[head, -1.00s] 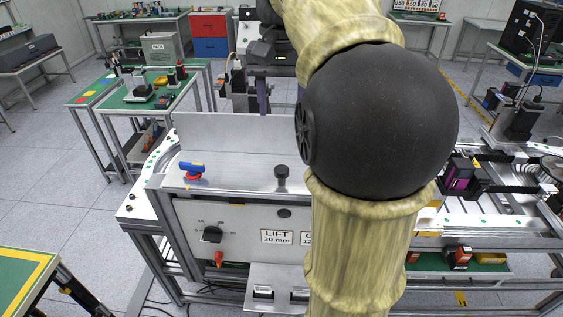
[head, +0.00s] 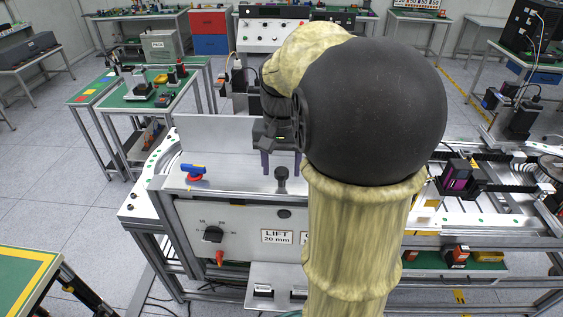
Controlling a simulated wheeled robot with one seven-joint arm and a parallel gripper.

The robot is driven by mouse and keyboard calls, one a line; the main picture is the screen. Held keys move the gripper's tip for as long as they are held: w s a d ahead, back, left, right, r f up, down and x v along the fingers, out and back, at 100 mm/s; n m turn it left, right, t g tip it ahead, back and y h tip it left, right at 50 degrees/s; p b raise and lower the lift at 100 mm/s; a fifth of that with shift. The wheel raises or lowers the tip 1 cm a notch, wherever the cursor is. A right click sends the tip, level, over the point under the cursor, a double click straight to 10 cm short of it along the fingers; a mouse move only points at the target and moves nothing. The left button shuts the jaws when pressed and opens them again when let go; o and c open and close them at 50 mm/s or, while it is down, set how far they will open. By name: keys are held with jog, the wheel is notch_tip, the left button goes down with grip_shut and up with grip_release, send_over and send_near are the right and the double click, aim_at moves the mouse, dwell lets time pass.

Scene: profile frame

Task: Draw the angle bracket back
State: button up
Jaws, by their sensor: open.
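A pale metal angle piece, which looks like the angle bracket, sits on top of the frame; its upright sheet (head: 212,132) stands at the back and a flat metal surface lies in front of it. A black knob (head: 281,174) stands upright on the flat surface. My gripper (head: 281,163) points down over this surface with its two purple-grey fingers apart and nothing seen between them. The knob appears just below and between the fingertips; I cannot tell whether they touch it. My arm hides the right end of the metal piece.
The front panel (head: 240,240) carries a dial and a LIFT 20 mm label. A black and purple device (head: 460,172) stands to the right.

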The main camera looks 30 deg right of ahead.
jog(key=shift+f, duration=0.15)
grip_shut()
jog(key=shift+s+a, duration=0.35)
jog(key=shift+s, duration=0.2)
jog(key=shift+c, duration=2.2)
grip_release()
jog(key=o, duration=0.4)
jog(key=shift+s+a, duration=0.1)
jog(key=shift+o, duration=0.2)
